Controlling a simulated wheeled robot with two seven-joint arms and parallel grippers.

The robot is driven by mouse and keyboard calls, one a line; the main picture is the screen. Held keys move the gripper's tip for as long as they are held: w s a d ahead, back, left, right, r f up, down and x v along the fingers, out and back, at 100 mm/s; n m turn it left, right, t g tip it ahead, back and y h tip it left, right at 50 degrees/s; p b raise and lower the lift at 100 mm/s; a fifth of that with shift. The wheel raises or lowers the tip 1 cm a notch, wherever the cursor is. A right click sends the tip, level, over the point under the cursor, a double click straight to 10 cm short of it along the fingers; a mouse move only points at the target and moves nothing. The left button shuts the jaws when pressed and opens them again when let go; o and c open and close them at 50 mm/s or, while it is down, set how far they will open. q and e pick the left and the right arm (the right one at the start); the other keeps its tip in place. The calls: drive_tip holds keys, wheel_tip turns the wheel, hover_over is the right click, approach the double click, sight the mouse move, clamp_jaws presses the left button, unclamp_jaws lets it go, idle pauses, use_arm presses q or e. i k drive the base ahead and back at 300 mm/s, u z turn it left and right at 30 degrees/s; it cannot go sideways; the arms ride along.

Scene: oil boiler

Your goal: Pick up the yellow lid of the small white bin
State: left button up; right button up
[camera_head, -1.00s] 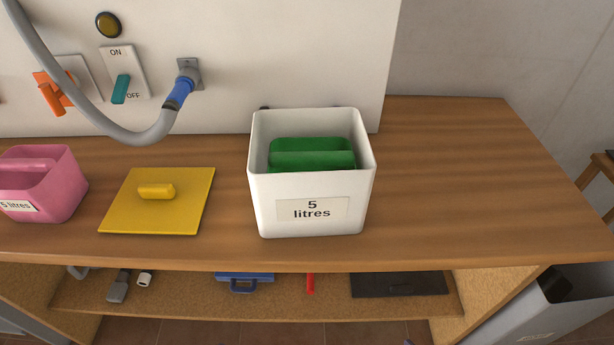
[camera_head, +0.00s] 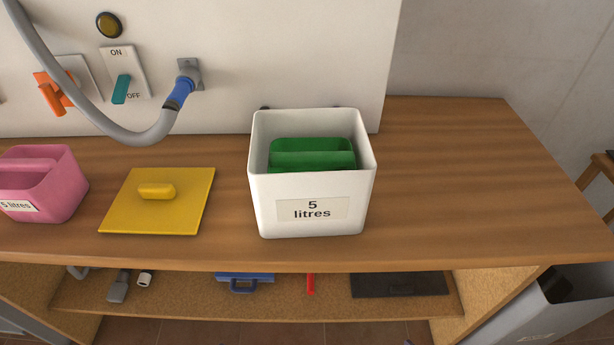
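The yellow lid (camera_head: 185,213) is a flat square plate with a raised yellow handle (camera_head: 157,191) on top. It lies flat on the wooden bench, left of the small white bin. The small white bin (camera_head: 262,205) stands upright and open, with a "5 litres" label on its front. A green object (camera_head: 312,146) with a raised bar sits inside it; the bin's bottom is hidden. Neither of my grippers is in view.
A pink "5 litres" container (camera_head: 62,190) stands left of the lid. A grey hose (camera_head: 90,108) hangs from the white panel behind the lid. The wooden bench top (camera_head: 460,170) is clear to the right. A lower shelf holds several tools.

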sight(151, 201)
drive_tip(key=u, duration=1.1)
drive_tip(key=k, duration=0.15)
drive_tip(key=u, duration=0.05)
